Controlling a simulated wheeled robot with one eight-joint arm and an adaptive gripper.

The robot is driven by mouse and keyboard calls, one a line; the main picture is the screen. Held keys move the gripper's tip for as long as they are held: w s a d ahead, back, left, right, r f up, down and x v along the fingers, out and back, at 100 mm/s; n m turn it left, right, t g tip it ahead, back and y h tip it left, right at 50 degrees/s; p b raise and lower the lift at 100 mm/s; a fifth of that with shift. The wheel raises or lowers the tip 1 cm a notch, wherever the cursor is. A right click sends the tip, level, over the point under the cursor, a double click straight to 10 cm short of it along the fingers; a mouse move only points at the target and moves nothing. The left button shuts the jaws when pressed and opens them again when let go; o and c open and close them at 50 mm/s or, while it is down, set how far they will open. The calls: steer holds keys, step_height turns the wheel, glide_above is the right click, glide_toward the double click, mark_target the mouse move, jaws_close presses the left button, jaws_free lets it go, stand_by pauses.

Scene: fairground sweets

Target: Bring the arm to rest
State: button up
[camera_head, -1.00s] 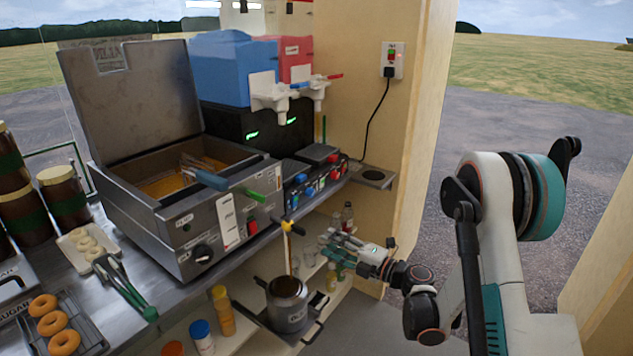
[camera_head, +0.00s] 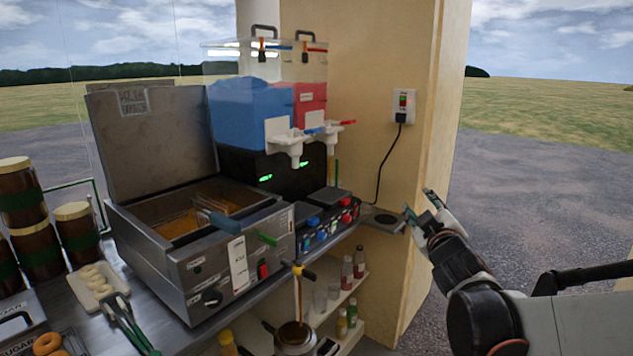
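My gripper (camera_head: 418,205) is at the right of the picture, raised in front of the wooden post and near the small shelf plate (camera_head: 384,221) with a round ring. My arm (camera_head: 478,300) reaches in from the lower right edge. The fingers look spread apart, with nothing visible between them. The gripper is small in view, and I cannot tell whether it touches the small shelf plate.
The fryer (camera_head: 205,260) stands open on the counter, with the slush machine (camera_head: 262,118) behind it. A pot (camera_head: 293,338) and bottles (camera_head: 352,280) are on lower shelves. A wall socket (camera_head: 403,105) with a cord is on the post (camera_head: 425,150). Open ground lies to the right.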

steer(key=s+a+f+m+g, duration=0.1)
steer(key=s+f+m+g, duration=0.1)
steer(key=s, duration=0.8)
steer(key=s+a+f+m+g, duration=0.1)
steer(key=s+f+m+g, duration=0.2)
steer(key=s, duration=0.8)
steer(key=s+a+f+m+g+y, duration=0.1)
steer(key=s+a+f+m+g, duration=0.1)
steer(key=s+f+g, duration=0.4)
steer(key=s+f+m, duration=0.1)
steer(key=s+f, duration=0.2)
steer(key=s, duration=0.1)
steer(key=shift+s, duration=0.15)
